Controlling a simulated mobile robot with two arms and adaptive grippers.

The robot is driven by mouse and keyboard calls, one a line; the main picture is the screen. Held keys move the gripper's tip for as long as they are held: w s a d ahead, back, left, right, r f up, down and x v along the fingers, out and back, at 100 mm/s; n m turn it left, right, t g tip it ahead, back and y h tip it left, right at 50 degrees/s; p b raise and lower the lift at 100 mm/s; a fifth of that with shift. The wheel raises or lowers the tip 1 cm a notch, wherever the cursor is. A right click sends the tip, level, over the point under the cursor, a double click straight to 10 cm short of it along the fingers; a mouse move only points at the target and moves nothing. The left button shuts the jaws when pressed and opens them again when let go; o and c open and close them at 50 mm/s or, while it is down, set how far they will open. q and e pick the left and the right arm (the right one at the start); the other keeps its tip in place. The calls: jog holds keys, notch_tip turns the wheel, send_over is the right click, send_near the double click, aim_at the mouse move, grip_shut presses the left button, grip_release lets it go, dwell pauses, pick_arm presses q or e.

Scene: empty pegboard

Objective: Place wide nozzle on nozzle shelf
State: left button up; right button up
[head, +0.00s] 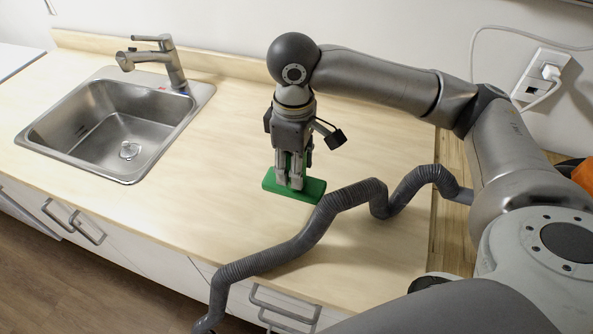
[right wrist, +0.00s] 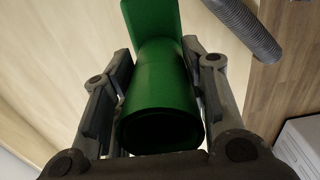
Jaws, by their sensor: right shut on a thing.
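The green wide nozzle (head: 307,190) is at the middle of the wooden counter in the head view, its long flat base low and its neck upright between my fingers. I cannot tell whether its base touches the counter. My right gripper (head: 291,180) points down from above and is shut on the nozzle's neck. In the right wrist view the nozzle's round open neck (right wrist: 160,100) sits between the two fingers of the right gripper (right wrist: 160,85), with the flat part beyond. No nozzle shelf shows, and my left gripper is not in view.
A grey ribbed hose (head: 300,240) snakes across the counter (head: 215,200) close to the nozzle's right and front, over the front edge. A steel sink (head: 120,125) with a faucet (head: 155,60) is at left. A wall outlet (head: 540,78) is at right. Counter between sink and nozzle is clear.

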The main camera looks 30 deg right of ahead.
jog(key=w+d+f, duration=0.1)
jog(key=f, duration=0.1)
jog(key=w+f+p, duration=0.1)
jog(key=f, duration=0.2)
jog(key=w+d+f+p, duration=0.1)
jog(key=w+f, duration=0.1)
jog(key=f, duration=0.1)
jog(key=shift+d+f, duration=0.1)
jog(key=shift+d, duration=0.2)
jog(key=shift+f, duration=0.35)
jog(key=shift+s+f, duration=0.1)
jog(key=o, duration=1.1)
